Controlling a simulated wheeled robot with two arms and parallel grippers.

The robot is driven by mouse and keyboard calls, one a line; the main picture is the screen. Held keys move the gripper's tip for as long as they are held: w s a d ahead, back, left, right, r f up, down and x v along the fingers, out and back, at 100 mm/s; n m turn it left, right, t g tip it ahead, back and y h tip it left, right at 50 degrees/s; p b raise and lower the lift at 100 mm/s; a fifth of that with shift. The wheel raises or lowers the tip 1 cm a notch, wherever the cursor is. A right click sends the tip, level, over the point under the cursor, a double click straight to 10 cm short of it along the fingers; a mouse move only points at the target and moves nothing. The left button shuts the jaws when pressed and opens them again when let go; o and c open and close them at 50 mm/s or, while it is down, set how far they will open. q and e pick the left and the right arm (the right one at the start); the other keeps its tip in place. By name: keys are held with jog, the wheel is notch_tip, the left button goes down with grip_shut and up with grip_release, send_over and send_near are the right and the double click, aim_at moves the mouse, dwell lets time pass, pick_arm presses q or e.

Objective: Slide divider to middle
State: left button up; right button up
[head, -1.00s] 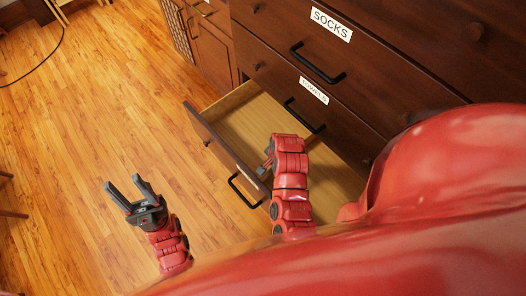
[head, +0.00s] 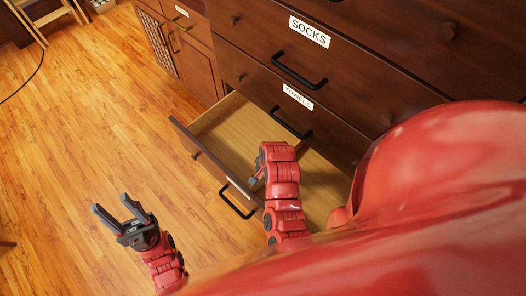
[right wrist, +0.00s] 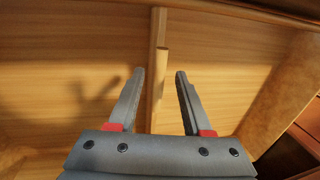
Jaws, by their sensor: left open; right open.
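The open drawer (head: 212,158) of the dark wooden dresser has a pale wood inside. In the right wrist view, the divider (right wrist: 161,62) is a thin pale wooden strip standing upright. My right gripper (right wrist: 160,74) is open, with one finger on each side of the divider and a visible gap on both sides. In the head view, my right gripper (head: 257,175) is inside the drawer near its front panel, mostly hidden by my arm. The divider cannot be made out there. My left gripper (head: 119,207) is open and empty over the floor, left of the drawer.
The drawer front has a black handle (head: 238,203). Closed drawers with a SOCKS label (head: 309,32) and a partly readable label (head: 297,97) stand above it. A wooden cabinet (head: 178,45) is at the upper left.

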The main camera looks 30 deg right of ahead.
jog(key=s+d+r+p, duration=0.1)
jog(key=s+r+p, duration=0.2)
jog(key=r+p, duration=0.5)
notch_tip(320, 180, up, 8)
jog(key=shift+r, duration=0.15)
